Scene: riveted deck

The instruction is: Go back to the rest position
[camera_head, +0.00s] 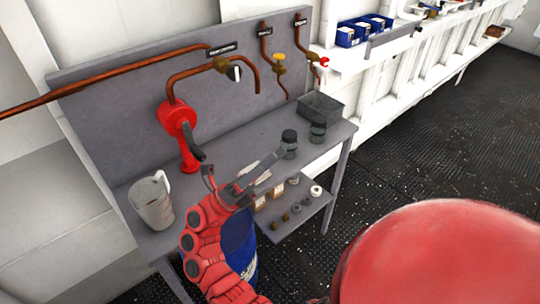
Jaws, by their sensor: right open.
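My right gripper (243,166) is open, its dark fingers spread, in front of the grey workbench (230,153). Nothing shows between the fingers. My red right arm comes up from the bottom of the view. My left gripper is not in view.
A metal pitcher (152,203) stands at the bench's left end, near a red hand pump (178,122). Dark jars (289,140) and a grey bin (320,108) stand to the right. Small parts lie on a lower shelf (312,207). A blue drum (240,243) is below. Dark floor (430,140) at right is clear.

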